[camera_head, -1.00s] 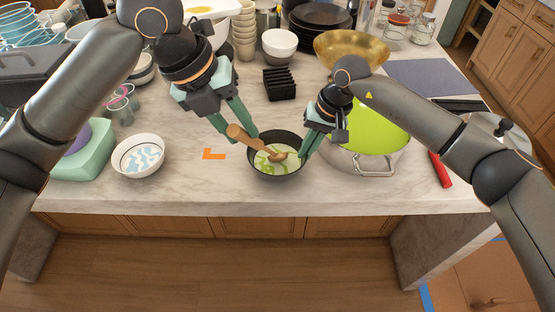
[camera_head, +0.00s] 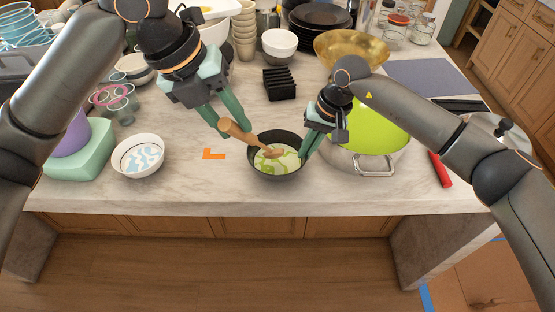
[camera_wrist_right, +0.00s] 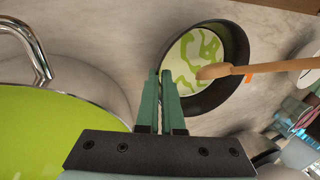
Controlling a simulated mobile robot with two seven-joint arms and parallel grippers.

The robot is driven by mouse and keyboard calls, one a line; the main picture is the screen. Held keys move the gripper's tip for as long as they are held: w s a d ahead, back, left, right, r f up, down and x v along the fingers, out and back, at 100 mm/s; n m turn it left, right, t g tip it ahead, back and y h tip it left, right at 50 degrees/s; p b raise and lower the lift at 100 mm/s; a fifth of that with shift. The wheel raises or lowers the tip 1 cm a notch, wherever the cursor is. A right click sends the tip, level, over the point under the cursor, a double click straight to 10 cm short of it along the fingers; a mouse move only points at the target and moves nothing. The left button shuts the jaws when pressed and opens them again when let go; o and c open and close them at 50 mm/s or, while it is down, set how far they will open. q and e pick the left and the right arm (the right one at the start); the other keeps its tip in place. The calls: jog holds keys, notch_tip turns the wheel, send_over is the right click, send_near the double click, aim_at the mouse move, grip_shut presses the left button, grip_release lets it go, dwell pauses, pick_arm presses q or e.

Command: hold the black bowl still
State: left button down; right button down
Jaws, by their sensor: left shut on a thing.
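The black bowl (camera_head: 290,170) stands on the counter near its front edge, with white and green contents inside. It also shows in the right wrist view (camera_wrist_right: 238,50). My right gripper (camera_head: 305,150) is at the bowl's right rim, its fingers close together with the rim between them; the wrist view shows these fingers (camera_wrist_right: 160,75) at the wall. My left gripper (camera_head: 232,130) is shut on the handle of a wooden spoon (camera_head: 243,136), left of the bowl. The spoon slants over the left rim, its head (camera_wrist_right: 212,72) in or just above the contents.
A large pot with a bright green inside (camera_head: 375,125) stands close right of the bowl. A white bowl with blue contents (camera_head: 138,156) stands at left, an orange corner mark (camera_head: 213,154) between. A black rack (camera_head: 280,84) stands behind. The counter's front strip is clear.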

pick_arm(q)
jog(key=shift+s+a+r, duration=0.25)
jog(key=shift+s+r, duration=0.2)
jog(key=shift+r, duration=0.3)
jog(key=shift+s+a+r, duration=0.25)
jog(key=shift+s+r, duration=0.15)
jog(key=shift+r, duration=0.35)
jog(key=shift+s+a+r, duration=0.25)
jog(key=shift+s+r, duration=0.2)
jog(key=shift+r, duration=0.3)
notch_tip(320, 180, up, 5)
jog(key=w+d, duration=0.1)
jog(key=w, duration=0.1)
jog(key=w+d, duration=0.1)
jog(key=shift+w+d+f, duration=0.1)
jog(key=shift+w, duration=0.3)
